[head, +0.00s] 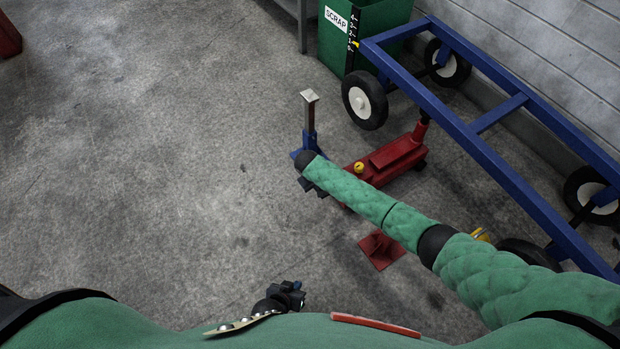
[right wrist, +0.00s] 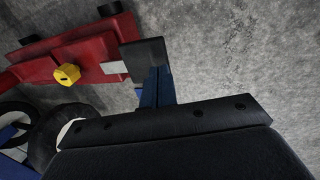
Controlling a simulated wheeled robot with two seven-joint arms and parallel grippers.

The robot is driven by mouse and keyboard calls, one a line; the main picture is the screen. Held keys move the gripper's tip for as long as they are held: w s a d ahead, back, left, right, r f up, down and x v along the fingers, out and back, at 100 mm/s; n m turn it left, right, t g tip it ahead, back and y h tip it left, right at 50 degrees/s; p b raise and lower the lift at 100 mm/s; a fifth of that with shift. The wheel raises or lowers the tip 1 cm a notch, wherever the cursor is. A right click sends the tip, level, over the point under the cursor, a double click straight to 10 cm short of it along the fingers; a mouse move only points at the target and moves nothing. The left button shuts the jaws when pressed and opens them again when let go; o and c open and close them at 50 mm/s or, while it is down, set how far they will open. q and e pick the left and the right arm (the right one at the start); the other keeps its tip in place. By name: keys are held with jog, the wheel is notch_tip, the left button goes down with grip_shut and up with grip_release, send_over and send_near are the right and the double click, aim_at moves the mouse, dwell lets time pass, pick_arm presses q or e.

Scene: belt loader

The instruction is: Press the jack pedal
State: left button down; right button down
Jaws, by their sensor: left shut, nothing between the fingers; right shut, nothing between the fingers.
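The red floor jack (head: 390,160) stands on the concrete floor with a yellow knob (head: 359,167) on it; my right arm crosses in front of its near end. In the right wrist view the jack's red body (right wrist: 85,60) shows with the yellow knob, and a pale flat plate, which looks like the pedal (right wrist: 115,67), sticks out of its end. My right gripper (right wrist: 145,62) is shut and empty, its dark tip beside or over the plate; contact cannot be told. My left gripper (head: 292,290) is shut and empty, low in front of my body.
A blue jack stand (head: 309,142) with a pale top stands left of the jack. A red stand (head: 381,250) is nearer me. A blue wheeled frame (head: 500,118) stands at right along the wall, a green scrap bin (head: 334,50) behind.

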jog(key=a+p+v, duration=0.1)
jog(key=v, duration=0.6)
jog(key=shift+s+r, duration=0.2)
jog(key=shift+s, duration=0.2)
jog(key=shift+a, duration=0.15)
dwell(0.4)
dwell(0.5)
